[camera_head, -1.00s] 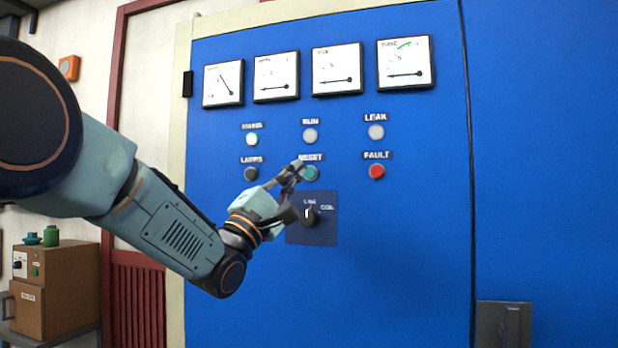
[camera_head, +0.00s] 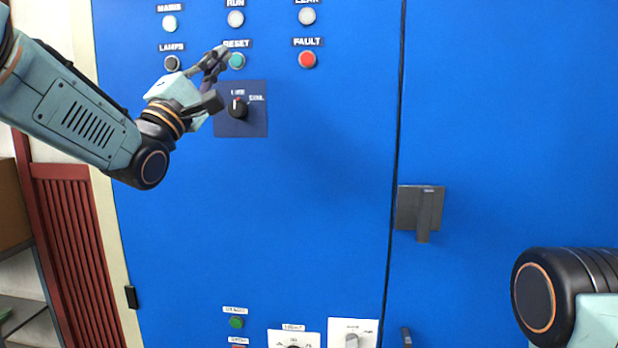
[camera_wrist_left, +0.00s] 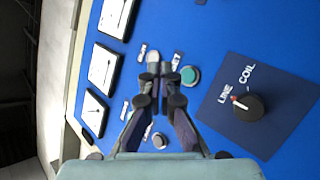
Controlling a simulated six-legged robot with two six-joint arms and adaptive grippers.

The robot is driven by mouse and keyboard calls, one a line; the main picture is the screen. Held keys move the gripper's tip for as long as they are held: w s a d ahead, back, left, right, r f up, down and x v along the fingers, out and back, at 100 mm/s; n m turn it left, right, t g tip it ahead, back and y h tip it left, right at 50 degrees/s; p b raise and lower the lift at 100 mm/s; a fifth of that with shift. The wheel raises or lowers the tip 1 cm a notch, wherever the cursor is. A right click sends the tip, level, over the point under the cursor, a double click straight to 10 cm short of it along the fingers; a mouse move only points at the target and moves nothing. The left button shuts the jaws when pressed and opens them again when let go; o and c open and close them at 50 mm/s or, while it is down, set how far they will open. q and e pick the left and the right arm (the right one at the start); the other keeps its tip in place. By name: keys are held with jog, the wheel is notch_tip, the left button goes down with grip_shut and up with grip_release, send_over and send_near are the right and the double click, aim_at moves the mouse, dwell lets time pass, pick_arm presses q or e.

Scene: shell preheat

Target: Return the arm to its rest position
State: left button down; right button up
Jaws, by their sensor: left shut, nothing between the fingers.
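My left gripper (camera_head: 217,57) is in front of the upper left of the blue cabinet (camera_head: 300,190). Its fingers are closed together and empty. In the head view the fingertips overlap the panel beside the green RESET button (camera_head: 237,61). In the left wrist view the closed gripper (camera_wrist_left: 155,72) points at the panel, with the RESET button (camera_wrist_left: 189,75) just right of the fingers. I cannot tell whether the fingers touch the panel. Part of my right arm (camera_head: 565,300) shows at the lower right; its gripper is out of view.
The LINE/COIL selector knob (camera_head: 238,108) sits right below the left gripper. The red FAULT button (camera_head: 307,59) is to the right. A grey door handle (camera_head: 420,208) juts from the right door. A lower row holds a green button (camera_head: 236,322) and knobs. The middle of the cabinet front is clear.

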pick_arm(q)
notch_tip(320, 180, down, 25)
jog(key=w+a+m+g+y+b, duration=0.25)
jog(key=m+g+y, duration=0.25)
jog(key=m+y, duration=0.25)
jog(key=s+f+m+g+y+b, duration=0.1)
jog(key=s+f+m+g+b, duration=0.2)
jog(key=f, duration=1)
jog(key=s+f+g+y+b, duration=0.1)
jog(key=s+f+g, duration=0.3)
jog(key=f, duration=1)
jog(key=s+f+m+g+y+b, duration=0.1)
jog(key=s+f+m+g+b, duration=0.15)
jog(key=s+f, duration=0.7)
jog(key=s+f+m+g+b, duration=0.1)
jog(key=s+f+g+b, duration=0.15)
jog(key=s+f, duration=0.7)
jog(key=s+f+g+b, duration=0.6)
jog(key=s+f+b, duration=0.2)
jog(key=s+f, duration=1.3)
jog(key=shift+s+a+f+g+b, duration=0.2)
jog(key=shift+s+a+g+b, duration=0.15)
jog(key=shift+s, duration=0.4)
jog(key=shift+y, duration=0.25)
